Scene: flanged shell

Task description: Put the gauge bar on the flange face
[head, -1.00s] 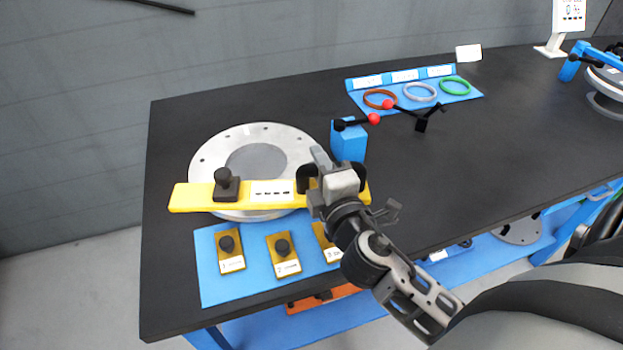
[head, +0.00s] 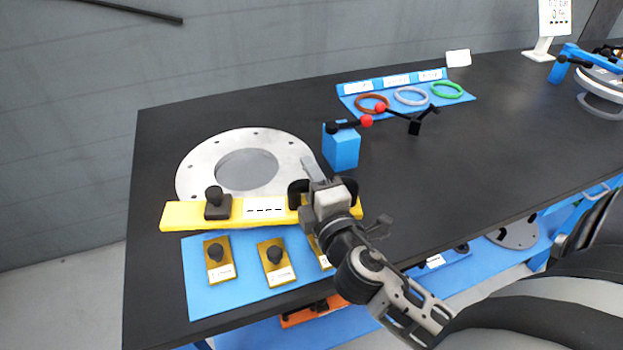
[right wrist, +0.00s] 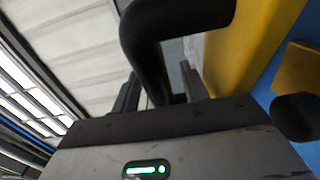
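The yellow gauge bar (head: 184,214) with a black knob and a white label lies across the near rim of the round grey flange (head: 205,167) in the head view. I cannot tell whether it touches the flange face. My right gripper (head: 324,188) is at the bar's right end, shut on its black handle. In the right wrist view the black curved handle (right wrist: 150,45) runs between the fingers, with the yellow bar (right wrist: 240,55) beside it. The handle's lower part is hidden. My left gripper is not in view.
A blue mat (head: 205,300) with several knobbed gold blocks lies in front of the bar. A blue block (head: 341,150) with a red-balled lever stands right of the flange. A blue holder (head: 462,97) with coloured rings is behind.

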